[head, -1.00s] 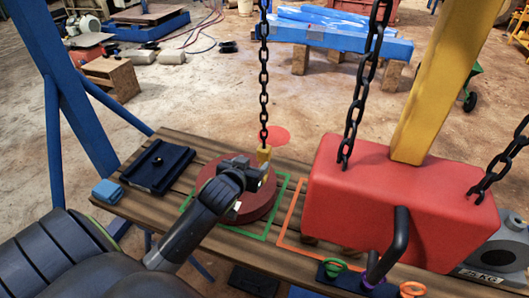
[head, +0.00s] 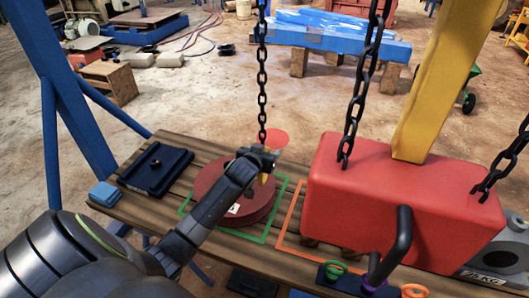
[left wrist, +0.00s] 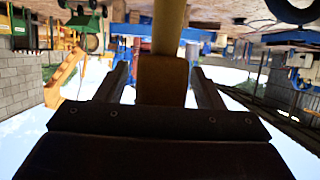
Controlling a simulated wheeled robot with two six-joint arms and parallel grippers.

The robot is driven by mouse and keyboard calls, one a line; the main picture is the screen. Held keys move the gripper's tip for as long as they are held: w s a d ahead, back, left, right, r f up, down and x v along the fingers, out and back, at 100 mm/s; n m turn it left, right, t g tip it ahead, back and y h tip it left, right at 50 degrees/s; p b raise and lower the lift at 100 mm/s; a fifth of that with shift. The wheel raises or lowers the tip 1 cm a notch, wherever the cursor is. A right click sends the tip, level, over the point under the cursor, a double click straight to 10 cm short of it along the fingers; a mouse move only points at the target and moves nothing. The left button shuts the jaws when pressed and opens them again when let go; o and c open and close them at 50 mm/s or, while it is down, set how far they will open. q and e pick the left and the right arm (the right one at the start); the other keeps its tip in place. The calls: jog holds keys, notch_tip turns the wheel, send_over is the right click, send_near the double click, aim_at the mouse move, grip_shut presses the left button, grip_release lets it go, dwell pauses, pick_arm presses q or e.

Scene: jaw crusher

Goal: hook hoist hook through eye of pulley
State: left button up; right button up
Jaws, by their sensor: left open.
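The red round pulley (head: 210,188) lies on the wooden bench inside a green outline. My left arm crosses in front of it, and I cannot make out its eye. The hoist chain (head: 262,85) hangs from above to the yellow hook (head: 264,180), which is mostly hidden behind my left gripper (head: 262,157) just above the pulley. In the left wrist view, the orange-yellow body of the hook (left wrist: 163,80) stands between the two spread fingers of the left gripper (left wrist: 162,88), with gaps on both sides. The hook tip is not visible. My right gripper is not in view.
A large red block (head: 400,200) with a dark bent handle stands right of the pulley, near two more chains and a yellow post (head: 430,90). A dark blue tray (head: 155,170) and a light blue block (head: 105,194) lie at the bench's left. An orange outline (head: 290,225) is partly empty.

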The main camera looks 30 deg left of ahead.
pick_arm(q)
grip_shut()
dwell(0.4)
jog(key=shift+f+p+v, duration=0.15)
jog(key=shift+p+v, duration=0.6)
jog(key=shift+v, duration=0.1)
jog(key=shift+f+p+v, duration=0.1)
jog(key=shift+p+v, duration=0.6)
jog(key=shift+v, duration=0.1)
jog(key=s+d+p, duration=0.1)
jog(key=s+p, duration=0.3)
jog(key=s, duration=0.3)
jog(key=shift+d+r, duration=0.4)
jog(key=shift+r, duration=0.1)
jog(key=shift+a, duration=0.1)
